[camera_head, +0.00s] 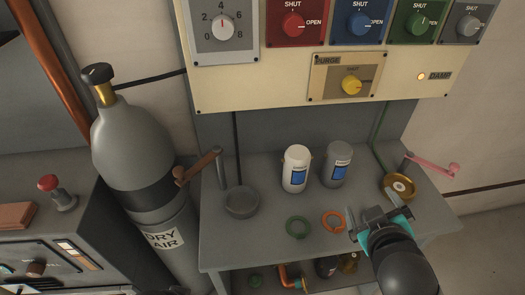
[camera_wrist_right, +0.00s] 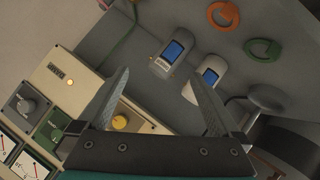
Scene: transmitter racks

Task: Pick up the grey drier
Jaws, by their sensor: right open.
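The grey drier (camera_head: 337,165) is a grey canister with a blue label, standing upright on the grey bench. In the right wrist view the grey drier (camera_wrist_right: 171,54) lies beyond the open fingertips. A similar white canister (camera_head: 296,169) stands just left of it, and it also shows in the right wrist view (camera_wrist_right: 204,82). My right gripper (camera_head: 376,208) is open and empty, in front and to the right of the drier, apart from it. Its two fingers also show in the right wrist view (camera_wrist_right: 160,78). My left gripper is not in view.
A green ring (camera_head: 299,227) and an orange ring (camera_head: 333,221) lie on the bench (camera_head: 265,255) in front. A control panel (camera_head: 280,83) hangs behind; a gas cylinder (camera_head: 135,150) stands left.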

